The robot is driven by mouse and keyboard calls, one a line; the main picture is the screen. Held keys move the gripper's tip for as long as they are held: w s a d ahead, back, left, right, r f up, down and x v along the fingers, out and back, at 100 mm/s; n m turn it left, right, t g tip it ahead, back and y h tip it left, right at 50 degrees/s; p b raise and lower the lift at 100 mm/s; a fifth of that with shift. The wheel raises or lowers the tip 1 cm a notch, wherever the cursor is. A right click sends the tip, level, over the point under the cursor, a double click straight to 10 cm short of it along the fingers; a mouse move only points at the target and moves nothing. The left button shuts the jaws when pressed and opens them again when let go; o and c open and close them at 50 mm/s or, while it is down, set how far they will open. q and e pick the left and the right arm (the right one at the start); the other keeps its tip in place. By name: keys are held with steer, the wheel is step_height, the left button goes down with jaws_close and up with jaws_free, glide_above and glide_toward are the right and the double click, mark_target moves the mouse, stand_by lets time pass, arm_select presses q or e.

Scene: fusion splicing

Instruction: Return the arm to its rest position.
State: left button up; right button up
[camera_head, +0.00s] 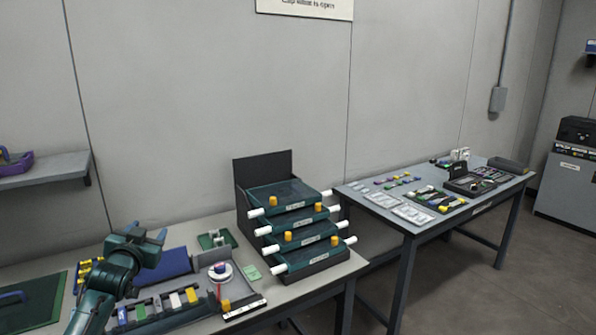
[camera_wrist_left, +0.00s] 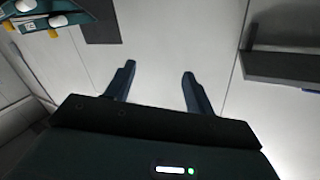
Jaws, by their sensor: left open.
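My left gripper (camera_head: 147,232) is raised above the left part of the near table (camera_head: 220,262), its arm coming in from the bottom left. In the left wrist view its two fingers (camera_wrist_left: 158,80) stand wide apart with nothing between them, facing the pale wall. My right arm and gripper do not show in either view.
A rack of stacked green trays (camera_head: 295,228) stands right of my gripper. A white spool (camera_head: 220,272) and coloured blocks lie on the near table. A second table (camera_head: 455,221) with small parts stands further right. A wall shelf (camera_head: 42,170) is at the left.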

arm_select(q)
steer(key=s+d+f+m+g+h, duration=0.1)
steer(key=s+d+f, duration=0.35)
steer(key=f, duration=0.25)
steer(key=s+d+f+g+h, duration=0.1)
steer(key=s+d+f, duration=0.2)
steer(key=s+f, duration=0.3)
steer(key=s+d+f+g+h, duration=0.1)
steer(key=s+d+f, duration=0.3)
steer(key=s, duration=0.5)
steer(key=s+d+f+g+h, duration=0.1)
steer(key=s+d+f, duration=0.3)
steer(key=s, duration=0.6)
steer(key=s+d+f+g+h, duration=0.1)
steer(key=s+d+f, duration=0.4)
steer(key=s, duration=0.5)
steer(key=shift+d+g, duration=0.5)
steer(key=shift+g, duration=0.2)
